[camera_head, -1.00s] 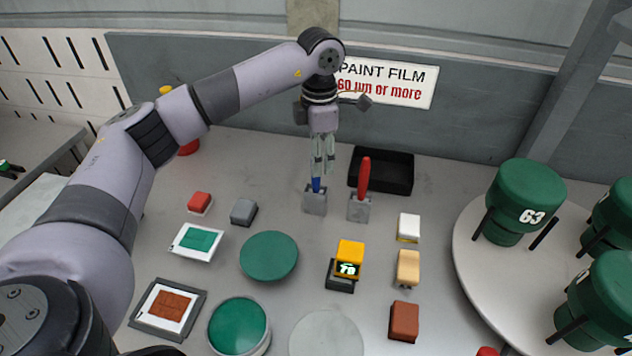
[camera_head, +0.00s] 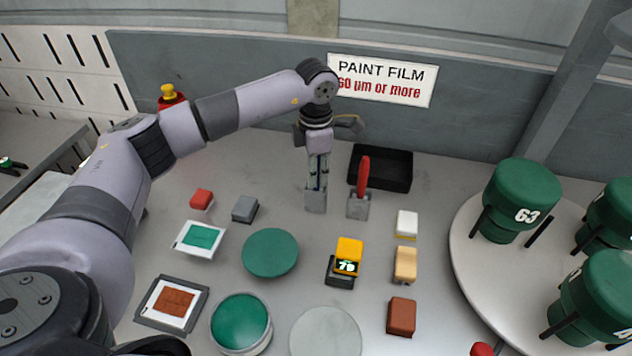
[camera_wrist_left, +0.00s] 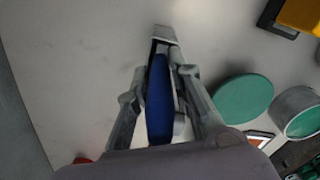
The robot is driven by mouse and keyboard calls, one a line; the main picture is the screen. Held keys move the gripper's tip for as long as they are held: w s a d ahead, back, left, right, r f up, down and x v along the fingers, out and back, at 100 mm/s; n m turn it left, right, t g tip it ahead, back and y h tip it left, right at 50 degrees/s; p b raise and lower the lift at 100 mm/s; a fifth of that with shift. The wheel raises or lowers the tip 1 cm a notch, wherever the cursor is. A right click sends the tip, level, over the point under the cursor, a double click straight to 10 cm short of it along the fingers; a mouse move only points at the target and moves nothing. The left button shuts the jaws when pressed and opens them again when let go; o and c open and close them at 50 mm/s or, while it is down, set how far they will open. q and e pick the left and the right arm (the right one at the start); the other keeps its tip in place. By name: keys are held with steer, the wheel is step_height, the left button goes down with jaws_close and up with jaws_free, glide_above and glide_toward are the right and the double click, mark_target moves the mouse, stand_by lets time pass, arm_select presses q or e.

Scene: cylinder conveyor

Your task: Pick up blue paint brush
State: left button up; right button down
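The blue paint brush stands upright in a small grey holder (camera_head: 316,203). In the head view its handle is mostly hidden by my left gripper (camera_head: 318,178), which points down over it. In the left wrist view the blue handle (camera_wrist_left: 159,105) lies between the two fingers of my left gripper (camera_wrist_left: 160,78). The fingers are on either side of the handle, and narrow gaps show beside it, so the gripper looks open around it. My right gripper is not in view.
A red brush (camera_head: 363,175) stands in its own holder close on the right. A black tray (camera_head: 381,188) is behind it. A grey block (camera_head: 245,209) and green disc (camera_head: 270,253) are nearer. Green containers (camera_head: 521,199) stand on a round table at right.

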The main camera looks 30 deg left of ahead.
arm_select(q)
jaws_close()
